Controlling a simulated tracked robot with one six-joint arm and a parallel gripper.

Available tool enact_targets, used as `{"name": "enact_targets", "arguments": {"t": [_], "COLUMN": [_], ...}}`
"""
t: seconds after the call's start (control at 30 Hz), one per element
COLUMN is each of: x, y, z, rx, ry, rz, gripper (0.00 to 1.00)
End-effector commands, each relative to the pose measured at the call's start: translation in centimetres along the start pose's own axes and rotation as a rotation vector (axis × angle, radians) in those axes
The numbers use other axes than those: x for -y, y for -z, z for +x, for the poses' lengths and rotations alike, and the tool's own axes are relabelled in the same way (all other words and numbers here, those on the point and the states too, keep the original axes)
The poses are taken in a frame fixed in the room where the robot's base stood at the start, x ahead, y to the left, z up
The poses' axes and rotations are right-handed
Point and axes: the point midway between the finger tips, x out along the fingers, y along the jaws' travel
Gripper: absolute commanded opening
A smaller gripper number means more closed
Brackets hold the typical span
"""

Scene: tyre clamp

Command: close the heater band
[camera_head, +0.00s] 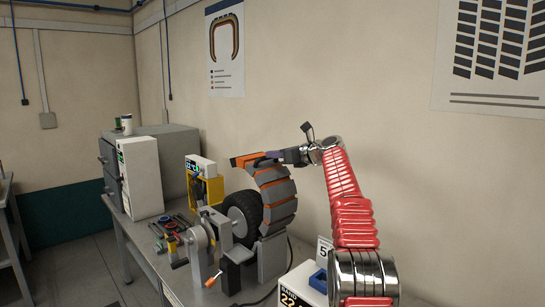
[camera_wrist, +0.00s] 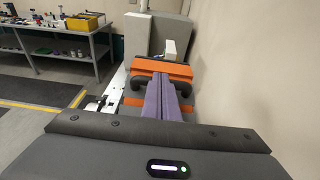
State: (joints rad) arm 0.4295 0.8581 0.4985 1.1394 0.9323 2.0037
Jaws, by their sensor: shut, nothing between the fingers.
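The heater band (camera_head: 277,192) is a chain of grey segments with orange strips, curving up behind the tyre (camera_head: 243,212) in the head view. Its upper end, with an orange bar, sticks out to the left above the tyre, apart from the tread. In the wrist view the orange bar (camera_wrist: 150,68) lies just ahead of my fingers, with a black handle (camera_wrist: 130,86) beside them. My gripper (camera_head: 270,155) is at this upper end. In the wrist view its purple fingers (camera_wrist: 162,80) are shut with nothing held; whether they touch the band is unclear.
A clamp stand with a crank (camera_head: 212,279) is in front of the tyre. Tools (camera_head: 175,225), a yellow-framed unit (camera_head: 207,187) and a white cabinet (camera_head: 141,176) stand to the left on the bench. A display box (camera_head: 298,288) is at the front right. The wall is close behind.

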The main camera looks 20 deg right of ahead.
Motion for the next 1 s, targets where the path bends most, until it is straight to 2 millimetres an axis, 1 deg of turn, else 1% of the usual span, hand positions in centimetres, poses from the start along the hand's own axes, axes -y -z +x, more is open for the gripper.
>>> {"name": "enact_targets", "arguments": {"t": [0.27, 0.47, 0.67, 1.0], "x": [0.1, 0.2, 0.3, 0.5], "y": [0.1, 0.2, 0.4, -3.1], "z": [-0.3, -1.5, -3.1, -7.9], "rx": [-0.001, -0.001, 0.000, 0.001], "ry": [0.000, 0.001, 0.000, 0.003], "rz": [0.001, 0.002, 0.002, -0.002], "gripper": [0.00, 0.00, 0.00, 0.00]}}
